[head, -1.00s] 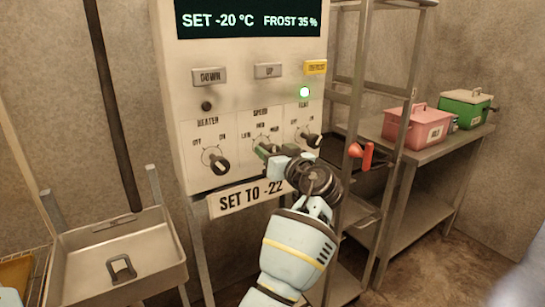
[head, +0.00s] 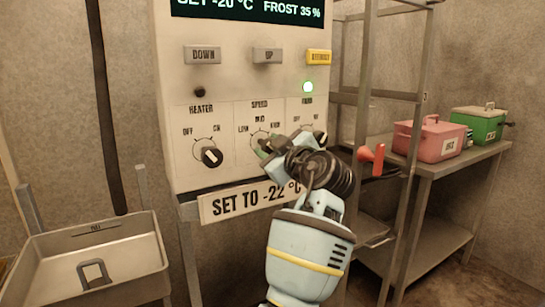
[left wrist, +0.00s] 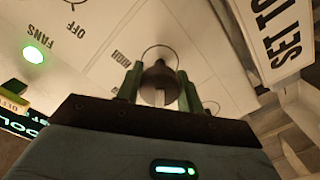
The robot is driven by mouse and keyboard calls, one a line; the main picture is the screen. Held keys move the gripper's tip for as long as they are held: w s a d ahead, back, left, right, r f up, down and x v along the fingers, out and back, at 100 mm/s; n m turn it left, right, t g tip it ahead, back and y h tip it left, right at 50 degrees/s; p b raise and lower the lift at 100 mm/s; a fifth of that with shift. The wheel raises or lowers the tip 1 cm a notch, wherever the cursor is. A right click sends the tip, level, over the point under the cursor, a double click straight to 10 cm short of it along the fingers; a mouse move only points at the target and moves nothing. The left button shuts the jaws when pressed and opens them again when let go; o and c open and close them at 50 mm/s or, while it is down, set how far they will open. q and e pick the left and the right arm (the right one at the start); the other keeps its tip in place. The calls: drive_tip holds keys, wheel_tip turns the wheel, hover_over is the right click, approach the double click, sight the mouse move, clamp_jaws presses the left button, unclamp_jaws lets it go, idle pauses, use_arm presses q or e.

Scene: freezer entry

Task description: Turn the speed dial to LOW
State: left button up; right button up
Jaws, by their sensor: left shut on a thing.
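The speed dial (left wrist: 159,88) is a dark round knob on the pale control panel. In the head view its printed scale (head: 263,135) reads LOW, MED and HIGH, but my gripper hides most of the knob. My left gripper (head: 266,149) reaches it from the lower right. In the left wrist view its two green fingers stand on either side of the knob, shut on it. I cannot tell which mark the knob points at. My right gripper is not in view.
The heater dial (head: 211,156) is left of the speed dial; the fans dial (head: 319,137) is close on the right, under a lit green lamp (head: 308,87). A SET TO -22 °C sign (head: 235,202) is below. A metal sink (head: 85,262) stands left, a shelf rack right.

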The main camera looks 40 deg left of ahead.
use_arm(q)
drive_tip(key=shift+n, duration=0.3)
drive_tip(key=shift+r, duration=0.1)
drive_tip(key=o, duration=1)
drive_tip(key=shift+s+d, duration=0.15)
drive_tip(key=shift+d, duration=0.35)
drive_tip(key=v, duration=0.7)
drive_tip(key=shift+b, duration=0.4)
